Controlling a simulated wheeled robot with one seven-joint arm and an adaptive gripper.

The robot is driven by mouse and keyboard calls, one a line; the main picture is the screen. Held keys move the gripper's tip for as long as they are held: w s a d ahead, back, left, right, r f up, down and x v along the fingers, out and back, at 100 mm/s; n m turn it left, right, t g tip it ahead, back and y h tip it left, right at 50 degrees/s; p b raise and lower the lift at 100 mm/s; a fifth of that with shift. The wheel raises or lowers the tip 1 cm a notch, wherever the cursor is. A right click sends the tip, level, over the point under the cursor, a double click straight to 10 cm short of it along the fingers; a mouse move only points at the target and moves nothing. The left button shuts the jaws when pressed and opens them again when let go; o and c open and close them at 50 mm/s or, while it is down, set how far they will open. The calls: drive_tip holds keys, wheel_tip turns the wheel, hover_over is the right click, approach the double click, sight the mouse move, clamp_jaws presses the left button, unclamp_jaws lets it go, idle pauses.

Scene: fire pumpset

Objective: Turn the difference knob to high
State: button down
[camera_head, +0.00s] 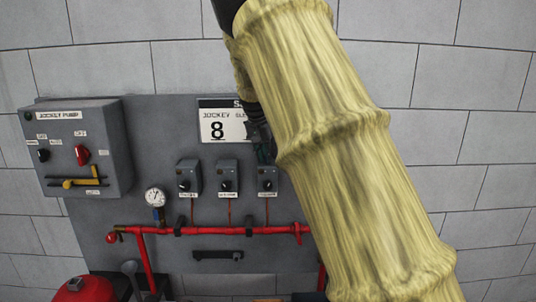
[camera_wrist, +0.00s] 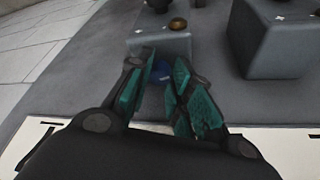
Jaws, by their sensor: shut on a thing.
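My gripper (camera_wrist: 160,95) shows in the wrist view with teal fingers closed around a small dark-blue piece (camera_wrist: 160,73). I cannot tell whether this piece is the difference knob. In the head view the gripper is mostly hidden behind my arm, beside the sign's right edge. Three small grey boxes with black knobs stand in a row: left knob (camera_head: 184,185), middle knob (camera_head: 226,186), right knob (camera_head: 267,185). Their labels are too small to read, so I cannot tell which is the difference knob.
A white sign (camera_head: 222,124) reads "JOCKEY" and "8". The jockey pump box (camera_head: 110,130) has a red switch and a yellow handle. A gauge (camera_head: 155,197) and a red pipe (camera_head: 210,231) sit lower. My arm blocks the right side of the panel.

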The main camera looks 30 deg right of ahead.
drive_tip(key=shift+m+g+h, duration=0.3)
drive_tip(key=shift+m+g, duration=0.2)
drive_tip(key=shift+m, duration=0.8)
drive_tip(key=c, duration=1.3)
unclamp_jaws()
drive_tip(key=shift+o, duration=0.2)
drive_tip(key=shift+r, duration=0.1)
drive_tip(key=shift+a+r, duration=0.15)
drive_tip(key=shift+r, duration=0.1)
drive_tip(key=v, duration=0.7)
